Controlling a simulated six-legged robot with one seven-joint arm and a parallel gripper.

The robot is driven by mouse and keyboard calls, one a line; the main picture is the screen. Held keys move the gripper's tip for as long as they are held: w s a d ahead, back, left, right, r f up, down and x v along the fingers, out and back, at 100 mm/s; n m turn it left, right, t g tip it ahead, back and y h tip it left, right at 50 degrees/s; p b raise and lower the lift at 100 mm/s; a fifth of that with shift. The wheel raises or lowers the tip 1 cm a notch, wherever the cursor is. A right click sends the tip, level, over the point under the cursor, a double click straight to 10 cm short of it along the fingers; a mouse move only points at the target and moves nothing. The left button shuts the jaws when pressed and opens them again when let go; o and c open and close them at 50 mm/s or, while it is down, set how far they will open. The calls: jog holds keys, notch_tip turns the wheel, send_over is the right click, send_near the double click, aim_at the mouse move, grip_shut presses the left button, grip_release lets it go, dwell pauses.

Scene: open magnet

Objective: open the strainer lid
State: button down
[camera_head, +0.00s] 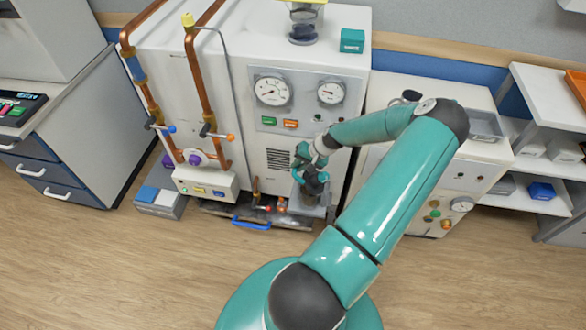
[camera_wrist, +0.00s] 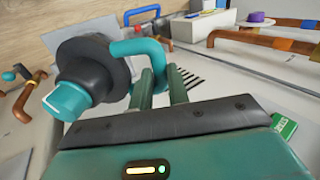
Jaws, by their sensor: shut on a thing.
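The strainer is a dark, rounded fitting with a black lid (camera_head: 315,185) at the lower front of the white machine, right of centre. In the wrist view the black lid (camera_wrist: 97,68) has a teal knob (camera_wrist: 66,101) and a bent teal handle (camera_wrist: 138,47). My gripper (camera_head: 306,165) is at the strainer in the head view. In the wrist view its two teal fingers (camera_wrist: 161,82) are shut on the handle, beside the lid. The exact contact is partly hidden by the fingers. I cannot tell whether the lid is raised.
The white machine (camera_head: 276,138) with gauges stands right behind the strainer. Copper pipes (camera_head: 202,85) run up its left side. A tray with a blue handle (camera_head: 250,223) lies below. A smaller cabinet (camera_head: 440,190) stands to the right. The wooden floor in front is clear.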

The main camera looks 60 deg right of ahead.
aim_at(316, 173)
jog(key=s+d+r+t, duration=0.1)
jog(key=s, duration=0.1)
jog(key=s+r+t+y, duration=0.1)
jog(key=s+t, duration=0.1)
jog(key=s+d+r+t+y, duration=0.1)
jog(key=s, duration=0.1)
jog(key=shift+d+r+t, duration=0.1)
jog(key=shift+d+t, duration=0.2)
jog(key=shift+t, duration=0.1)
jog(key=s+d+f+t+y, duration=0.1)
jog(key=s+d+t, duration=0.2)
jog(key=s, duration=0.6)
jog(key=shift+d+t+y, duration=0.3)
jog(key=shift+y, duration=0.1)
jog(key=shift+f, duration=0.15)
jog(key=c, duration=1.3)
grip_release()
jog(key=shift+w, duration=0.15)
jog(key=shift+c, duration=0.2)
jog(key=shift+r, duration=0.2)
jog(key=v, duration=1.4)
